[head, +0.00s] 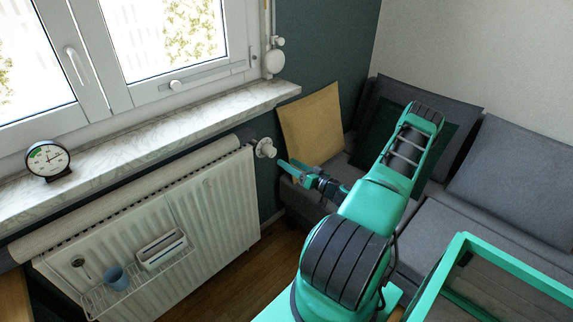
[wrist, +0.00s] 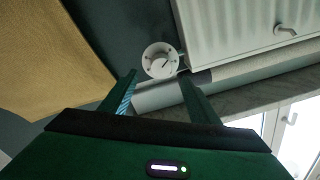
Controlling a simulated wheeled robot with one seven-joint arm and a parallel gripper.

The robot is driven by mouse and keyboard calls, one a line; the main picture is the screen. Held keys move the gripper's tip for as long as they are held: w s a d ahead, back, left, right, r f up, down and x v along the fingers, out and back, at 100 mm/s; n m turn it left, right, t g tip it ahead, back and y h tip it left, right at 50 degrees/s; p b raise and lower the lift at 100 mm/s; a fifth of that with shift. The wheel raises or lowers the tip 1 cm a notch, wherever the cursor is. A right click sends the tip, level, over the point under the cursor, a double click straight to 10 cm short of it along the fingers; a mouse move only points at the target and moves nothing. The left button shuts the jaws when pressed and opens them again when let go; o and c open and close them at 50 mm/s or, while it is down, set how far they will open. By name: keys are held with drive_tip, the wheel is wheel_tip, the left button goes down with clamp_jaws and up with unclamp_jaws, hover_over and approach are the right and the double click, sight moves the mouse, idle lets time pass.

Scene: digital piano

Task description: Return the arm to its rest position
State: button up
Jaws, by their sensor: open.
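My green arm (head: 378,195) rises from the lower middle of the head view, bends at a high elbow, and folds back down to the left. My gripper (head: 287,172) is at its end, pointing left beside the radiator's right end. In the wrist view, the fingers of my gripper (wrist: 158,78) are apart. They hold nothing that I can see. The white radiator valve (head: 265,148) is just beyond the fingertips; it also shows between and above them in the wrist view (wrist: 160,60). I cannot tell the exact distance to it.
The white radiator (head: 215,205) carries a wire rack with a blue cup (head: 116,278). A round gauge (head: 48,160) stands on the marble sill (head: 130,135). A yellow cushion (head: 311,124) leans behind my gripper. A grey sofa (head: 445,240) lies right of my arm.

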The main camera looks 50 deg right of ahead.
idle(0.4)
drive_tip(key=s+a+r+n+g+y, duration=0.1)
drive_tip(key=a+r+n+g+y, duration=0.25)
drive_tip(key=a+g, duration=0.4)
drive_tip(key=s+a+r+n+g+y, duration=0.25)
drive_tip(key=a+n+g, duration=0.2)
drive_tip(key=a, duration=0.65)
drive_tip(key=s+a+r+m+g+h, duration=0.2)
drive_tip(key=s+r+m+g+h, duration=0.1)
drive_tip(key=s+r, duration=0.7)
drive_tip(key=s+a+r+m+g+h, duration=0.2)
drive_tip(key=s+r+m, duration=0.4)
drive_tip(key=s+r, duration=0.4)
drive_tip(key=s+g+h, duration=0.1)
drive_tip(key=s, duration=0.4)
drive_tip(key=shift+s+a+r, duration=0.25)
drive_tip(key=shift+a+r, duration=0.1)
drive_tip(key=shift+r, duration=0.05)
